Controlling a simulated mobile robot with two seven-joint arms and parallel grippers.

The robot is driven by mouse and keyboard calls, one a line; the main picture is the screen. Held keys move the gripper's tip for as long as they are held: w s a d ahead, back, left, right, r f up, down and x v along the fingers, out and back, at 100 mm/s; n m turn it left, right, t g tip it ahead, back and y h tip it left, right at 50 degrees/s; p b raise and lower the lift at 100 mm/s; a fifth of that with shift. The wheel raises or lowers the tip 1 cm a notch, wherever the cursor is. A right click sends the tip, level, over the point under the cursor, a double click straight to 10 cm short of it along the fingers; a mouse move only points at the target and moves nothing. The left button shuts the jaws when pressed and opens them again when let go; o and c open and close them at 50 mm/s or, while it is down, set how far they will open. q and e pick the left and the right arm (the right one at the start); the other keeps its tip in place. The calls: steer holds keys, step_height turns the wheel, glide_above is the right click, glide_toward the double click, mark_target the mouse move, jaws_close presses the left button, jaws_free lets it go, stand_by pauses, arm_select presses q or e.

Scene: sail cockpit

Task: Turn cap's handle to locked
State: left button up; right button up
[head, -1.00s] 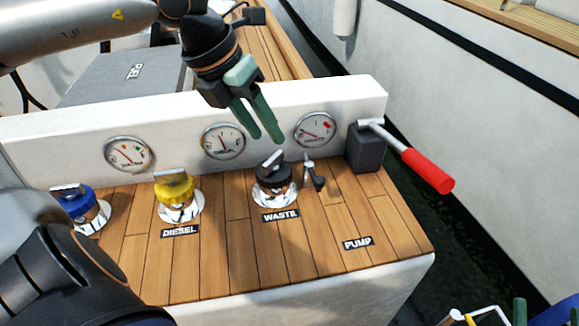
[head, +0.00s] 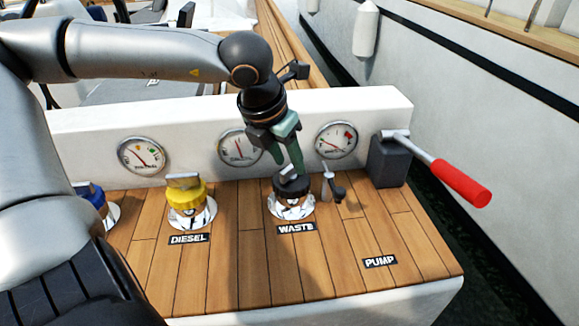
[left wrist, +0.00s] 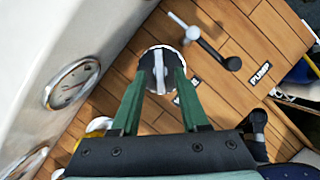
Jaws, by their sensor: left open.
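The black WASTE cap (head: 294,190) sits on its chrome deck fitting, with a raised bar handle (head: 289,174) on top. My left gripper (head: 287,160) points down just above this cap, with its green fingers open. In the left wrist view the cap's grey bar handle (left wrist: 159,76) runs up and down the picture between the open fingertips (left wrist: 159,80). I cannot tell whether either finger touches it. The yellow DIESEL cap (head: 186,190) and a partly hidden blue cap (head: 93,201) stand to the left. My right gripper is not in view.
A white wall with three round gauges (head: 336,139) stands close behind the caps. A small lever (head: 331,187) is just right of the WASTE cap. The red-handled pump lever (head: 460,183) is farther right. The front planks around the PUMP label (head: 380,262) are clear.

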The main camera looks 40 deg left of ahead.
arm_select(q)
steer(key=shift+x, duration=0.85)
jaws_close()
